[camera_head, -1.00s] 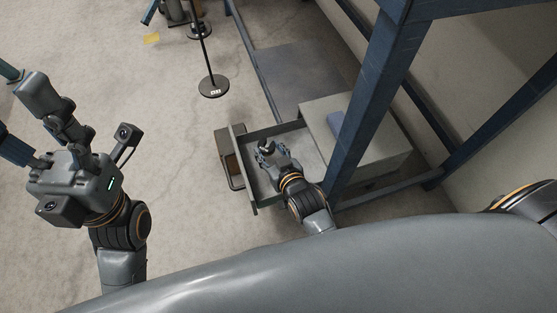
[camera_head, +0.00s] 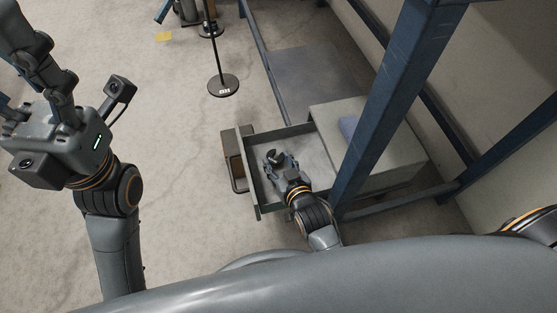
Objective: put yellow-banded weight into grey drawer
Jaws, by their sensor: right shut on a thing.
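The grey drawer (camera_head: 257,190) is pulled out from the grey cabinet in the middle of the view. My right gripper (camera_head: 274,157) is inside the drawer's outline, seen from above, shut on a small dark thing. This seems to be the weight, but no yellow band shows and the fingers hide most of it. I cannot tell whether it touches the drawer floor. My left gripper (camera_head: 40,85) is raised at the far left, well away from the drawer; its finger opening is not clear.
The grey cabinet (camera_head: 385,150) stands behind a slanting blue frame post (camera_head: 385,100), close to my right arm. A brown box-like thing (camera_head: 231,145) is beside the drawer front. A post on a round black base (camera_head: 223,86) stands farther off.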

